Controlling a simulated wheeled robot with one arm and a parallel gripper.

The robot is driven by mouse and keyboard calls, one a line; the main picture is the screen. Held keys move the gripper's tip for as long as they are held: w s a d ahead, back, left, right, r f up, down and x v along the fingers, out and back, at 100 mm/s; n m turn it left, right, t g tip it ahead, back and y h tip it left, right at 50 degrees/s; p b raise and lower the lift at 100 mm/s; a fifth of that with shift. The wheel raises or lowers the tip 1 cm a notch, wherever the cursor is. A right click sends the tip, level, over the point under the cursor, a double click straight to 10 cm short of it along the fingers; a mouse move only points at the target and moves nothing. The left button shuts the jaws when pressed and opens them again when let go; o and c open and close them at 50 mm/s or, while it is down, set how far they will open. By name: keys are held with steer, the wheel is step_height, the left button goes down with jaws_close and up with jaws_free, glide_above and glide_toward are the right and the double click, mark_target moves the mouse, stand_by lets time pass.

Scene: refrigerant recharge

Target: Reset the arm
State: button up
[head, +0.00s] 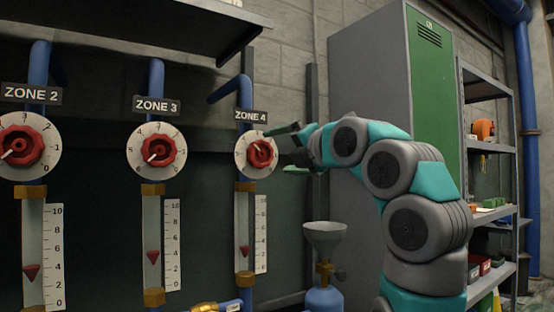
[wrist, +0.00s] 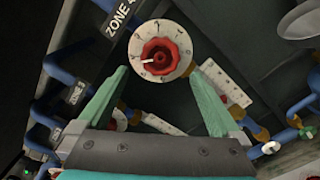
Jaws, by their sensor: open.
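My arm reaches in from the right in the head view. My gripper (head: 290,150) is close to the Zone 4 dial on its right side, with its green fingers spread and nothing between them. The red Zone 4 knob (head: 262,153) sits on a white numbered dial. In the wrist view the knob (wrist: 161,56) is ahead of my gripper (wrist: 160,95), beyond the two open fingertips. I see no contact between fingers and knob.
Red knobs of Zone 3 (head: 164,151) and Zone 2 (head: 22,146) are to the left. Glass gauges with red markers hang below each dial. A funnel (head: 324,236) stands above a blue bottle (head: 324,300). A green-doored cabinet (head: 434,90) and a shelf (head: 488,145) stand behind my arm.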

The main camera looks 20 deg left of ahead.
steer(key=shift+w+d, duration=0.1)
stand_by(0.4)
steer(key=w+d+f+m+g+h, duration=0.1)
steer(key=w+d+f+m+h, duration=0.5)
steer(key=m, duration=0.5)
steer(key=s+d+f+m+g+h, duration=0.1)
steer(key=s+d+f+m+g, duration=0.1)
steer(key=d+f+m, duration=0.45)
steer(key=s+d+f+m+g+h, duration=0.2)
steer(key=d+f+m, duration=0.1)
steer(key=f, duration=0.7)
steer(key=s+d+f+m+g+h, duration=0.1)
steer(key=s+d+f+m, duration=0.3)
steer(key=s+f, duration=0.7)
steer(key=s+d+f+m+g+h, duration=0.2)
steer(key=s+d+f+m+g, duration=0.2)
steer(key=s+d+f, duration=0.3)
steer(key=s+d+f+m+g+h, duration=0.1)
steer(key=s+d+f+m+g, duration=0.2)
steer(key=s+f, duration=1.3)
steer(key=s+d+m, duration=0.3)
steer(key=s, duration=0.4)
steer(key=shift+d+f+h, duration=0.25)
steer(key=shift+f+h, duration=0.15)
